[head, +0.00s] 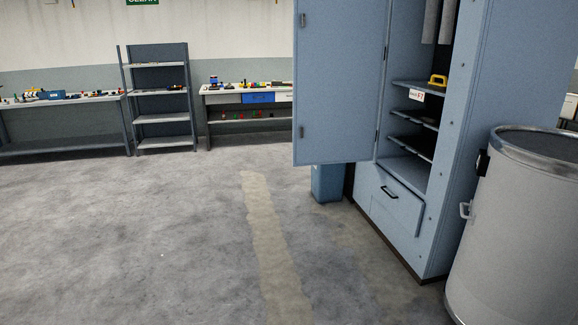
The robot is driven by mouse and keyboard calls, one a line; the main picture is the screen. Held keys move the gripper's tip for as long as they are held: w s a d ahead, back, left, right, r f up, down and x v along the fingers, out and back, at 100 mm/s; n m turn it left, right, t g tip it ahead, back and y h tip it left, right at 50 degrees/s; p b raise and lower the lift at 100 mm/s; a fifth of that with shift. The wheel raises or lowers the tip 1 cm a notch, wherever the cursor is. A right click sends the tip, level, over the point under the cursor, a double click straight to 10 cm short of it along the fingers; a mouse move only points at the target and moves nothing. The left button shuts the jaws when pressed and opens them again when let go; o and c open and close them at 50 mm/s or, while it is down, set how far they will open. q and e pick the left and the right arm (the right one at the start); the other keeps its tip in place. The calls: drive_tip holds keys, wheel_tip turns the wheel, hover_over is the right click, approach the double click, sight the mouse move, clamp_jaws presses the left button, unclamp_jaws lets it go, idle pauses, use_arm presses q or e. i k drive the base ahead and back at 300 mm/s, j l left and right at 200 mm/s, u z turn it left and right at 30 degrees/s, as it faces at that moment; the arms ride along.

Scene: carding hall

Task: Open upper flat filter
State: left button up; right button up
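A tall blue cabinet (444,170) stands right of centre. Its upper door (340,85) is swung open to the left. Inside are several shelves. The upper shelf carries a small white and red label (416,95) and a yellow handle-like object (438,81). Below it are dark flat pieces (412,142) on two levels; I cannot tell for sure which is the upper flat filter. Grey hanging tubes or sleeves (439,20) show at the top. A closed drawer-like front (392,200) with a dark handle is at the bottom. Neither gripper is in view.
A large grey drum (516,235) with a metal rim stands at the right, close to the cabinet. A blue bin (327,184) is under the open door. Workbenches (70,102) and a shelf rack (160,92) line the back wall. The floor at left and centre is clear.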

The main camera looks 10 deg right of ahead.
sight(432, 120)
drive_tip(key=i+l+z, duration=0.15)
drive_tip(key=i+z, duration=0.2)
drive_tip(key=i, duration=0.25)
drive_tip(key=i+z, duration=0.4)
drive_tip(key=i, duration=0.25)
drive_tip(key=i+j+z, duration=0.2)
drive_tip(key=i+z, duration=0.15)
drive_tip(key=i, duration=0.25)
